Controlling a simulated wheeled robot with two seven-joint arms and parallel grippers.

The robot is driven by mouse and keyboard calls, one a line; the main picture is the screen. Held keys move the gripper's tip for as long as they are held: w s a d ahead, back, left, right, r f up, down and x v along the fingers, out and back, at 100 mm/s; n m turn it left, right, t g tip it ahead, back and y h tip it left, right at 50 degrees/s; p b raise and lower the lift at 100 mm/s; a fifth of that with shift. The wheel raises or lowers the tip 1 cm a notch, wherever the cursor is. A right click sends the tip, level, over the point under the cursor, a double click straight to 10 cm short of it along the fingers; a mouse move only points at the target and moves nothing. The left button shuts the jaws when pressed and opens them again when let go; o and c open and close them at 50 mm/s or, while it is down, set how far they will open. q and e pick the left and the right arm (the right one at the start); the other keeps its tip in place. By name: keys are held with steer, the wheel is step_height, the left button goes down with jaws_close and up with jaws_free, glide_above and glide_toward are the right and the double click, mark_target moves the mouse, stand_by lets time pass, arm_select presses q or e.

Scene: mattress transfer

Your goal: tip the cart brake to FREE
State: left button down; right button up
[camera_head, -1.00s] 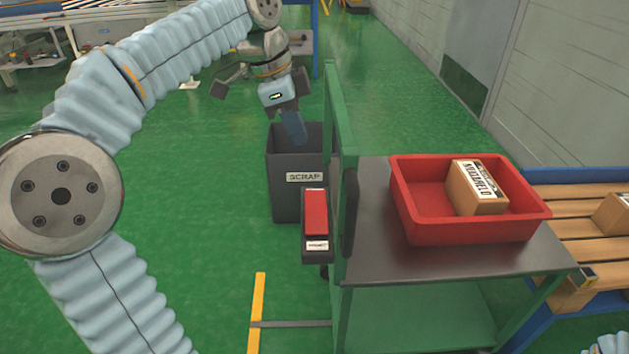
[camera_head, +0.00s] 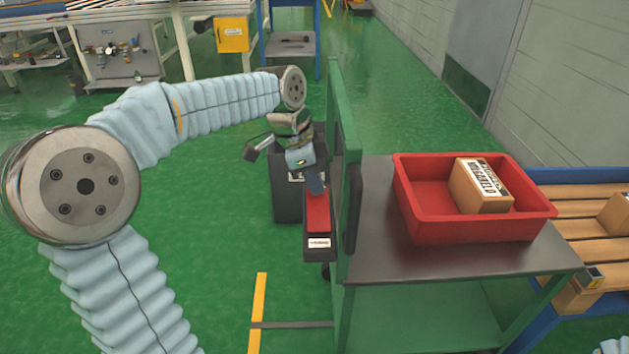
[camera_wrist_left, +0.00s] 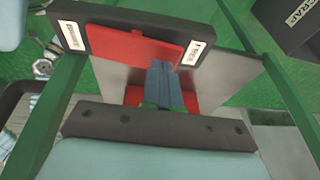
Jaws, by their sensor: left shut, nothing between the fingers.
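The cart brake is a red rocker (camera_head: 317,213) in a black housing (camera_head: 319,256) at the left side of the green cart frame (camera_head: 344,140). In the left wrist view the red rocker (camera_wrist_left: 125,46) lies between two white labels. The right label (camera_wrist_left: 193,52) reads FREE; the left label (camera_wrist_left: 72,36) is too small to read surely. My left gripper (camera_head: 316,184) is shut and empty, its fingertips at the rocker's far end. In the left wrist view the fingertips (camera_wrist_left: 163,72) are beside the FREE label. I cannot tell whether they touch the rocker. My right gripper is out of view.
A dark scrap bin (camera_head: 284,190) stands behind the brake, partly hidden by my gripper. The cart top (camera_head: 375,262) holds a red tray (camera_head: 475,232) with a cardboard box (camera_head: 480,187). A wooden slatted pallet (camera_head: 575,228) is at right. Green floor lies open to the left.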

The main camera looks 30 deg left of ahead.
arm_select(q)
steer(key=shift+f, duration=0.1)
steer(key=shift+w+a+f, duration=0.45)
steer(key=shift+w+f, duration=0.2)
steer(key=shift+w, duration=0.1)
steer(key=shift+s+d+r, duration=0.4)
steer(key=shift+s+r, duration=0.05)
steer(key=shift+s, duration=0.2)
